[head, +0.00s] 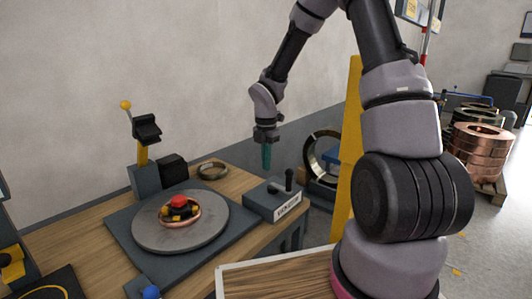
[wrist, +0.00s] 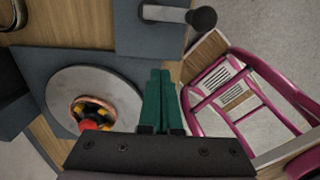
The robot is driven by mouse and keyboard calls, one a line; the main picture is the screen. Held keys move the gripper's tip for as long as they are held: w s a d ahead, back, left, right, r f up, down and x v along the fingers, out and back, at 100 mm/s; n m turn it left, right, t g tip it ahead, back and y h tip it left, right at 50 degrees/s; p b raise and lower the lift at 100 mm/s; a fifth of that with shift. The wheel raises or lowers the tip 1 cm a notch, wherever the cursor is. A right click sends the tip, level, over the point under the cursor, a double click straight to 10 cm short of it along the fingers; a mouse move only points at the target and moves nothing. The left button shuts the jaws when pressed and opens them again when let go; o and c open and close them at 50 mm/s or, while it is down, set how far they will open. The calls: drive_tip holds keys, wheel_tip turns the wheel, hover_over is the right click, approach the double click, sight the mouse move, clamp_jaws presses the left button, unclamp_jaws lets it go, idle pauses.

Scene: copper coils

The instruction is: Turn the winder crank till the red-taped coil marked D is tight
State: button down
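A copper coil (head: 191,221) lies on a round grey turntable (head: 150,236), around a red-capped hub with black and yellow parts. In the wrist view the coil (wrist: 78,104) is at the lower left. I cannot make out a D or any red tape on it. The grey winder box (head: 262,206) stands right of the turntable, its crank ending in a black knob (head: 289,178). The crank (wrist: 165,14) shows at the top of the wrist view. My gripper (head: 266,165) hangs above and behind the box, apart from the crank. Its green fingers (wrist: 160,75) are together with nothing between them.
A yellow-and-black post with an orange ball (head: 126,104) stands behind the turntable. A small ring (head: 212,163) lies on the wooden bench (head: 243,180). A blue knob (head: 151,292) is at the front. A yellow upright (head: 350,140) and copper coils (head: 478,150) stand farther right.

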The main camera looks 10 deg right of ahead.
drive_tip(key=shift+f, duration=3.35)
drive_tip(key=shift+s+d, duration=0.3)
drive_tip(key=shift+d, duration=0.4)
drive_tip(key=shift+s+d, duration=0.25)
drive_tip(key=shift+d, duration=0.45)
drive_tip(key=shift+d, duration=0.1)
drive_tip(key=shift+d, duration=1.4)
